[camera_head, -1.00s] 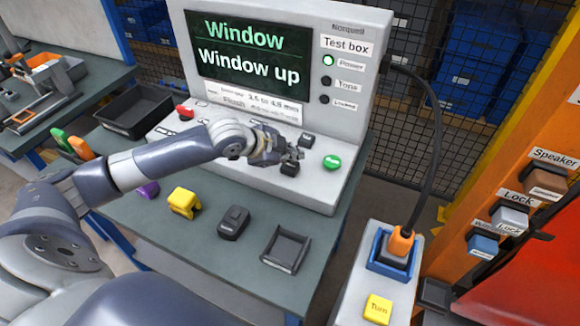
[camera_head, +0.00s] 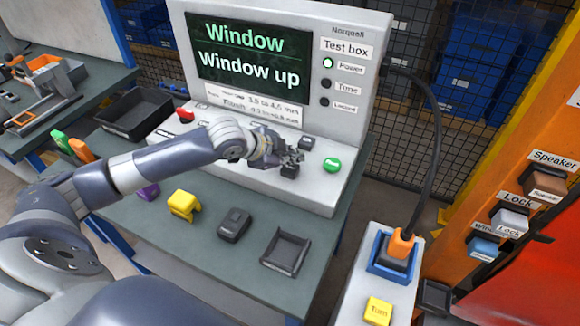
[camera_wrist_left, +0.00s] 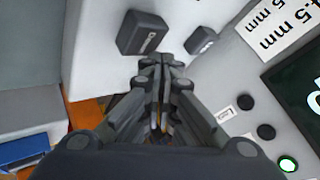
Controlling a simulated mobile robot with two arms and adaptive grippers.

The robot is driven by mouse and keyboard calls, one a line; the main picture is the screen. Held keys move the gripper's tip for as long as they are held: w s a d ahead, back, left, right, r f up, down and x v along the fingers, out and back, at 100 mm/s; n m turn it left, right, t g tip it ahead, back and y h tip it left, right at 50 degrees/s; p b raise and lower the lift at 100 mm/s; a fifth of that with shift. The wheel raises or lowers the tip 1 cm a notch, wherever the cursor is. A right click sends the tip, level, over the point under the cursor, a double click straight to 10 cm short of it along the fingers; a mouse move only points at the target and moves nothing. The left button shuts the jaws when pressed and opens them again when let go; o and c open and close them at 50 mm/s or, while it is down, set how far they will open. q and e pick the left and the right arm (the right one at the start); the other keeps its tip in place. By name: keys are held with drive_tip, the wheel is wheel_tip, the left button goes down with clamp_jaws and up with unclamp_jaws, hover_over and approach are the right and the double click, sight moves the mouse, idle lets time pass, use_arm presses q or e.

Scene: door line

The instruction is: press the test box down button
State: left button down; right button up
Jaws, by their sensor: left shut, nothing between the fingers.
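The test box (camera_head: 362,28) stands on the bench; its screen (camera_head: 250,52) reads "Window" and "Window up". Two dark buttons are on its sloped panel: a nearer one (camera_head: 289,171) and a farther one (camera_head: 306,143). In the left wrist view the larger dark button (camera_wrist_left: 143,33) has a label that seems to read "Down"; the other dark button (camera_wrist_left: 201,40) is nearer the screen. My left gripper (camera_head: 292,158) is shut and empty, over the panel close to the nearer button. In the left wrist view its fingertips (camera_wrist_left: 163,60) lie beside both buttons; contact cannot be told. My right gripper is not in view.
A green button (camera_head: 332,165) sits right of the dark ones, a red one (camera_head: 185,115) at the left. A yellow piece (camera_head: 183,205), a dark device (camera_head: 234,225) and a small tray (camera_head: 286,251) lie in front. A cable (camera_head: 437,130) hangs at the right.

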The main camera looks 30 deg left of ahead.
use_arm(q)
drive_tip(key=shift+f, duration=0.2)
drive_tip(key=shift+f, duration=0.15)
idle(0.3)
drive_tip(key=shift+f, duration=0.2)
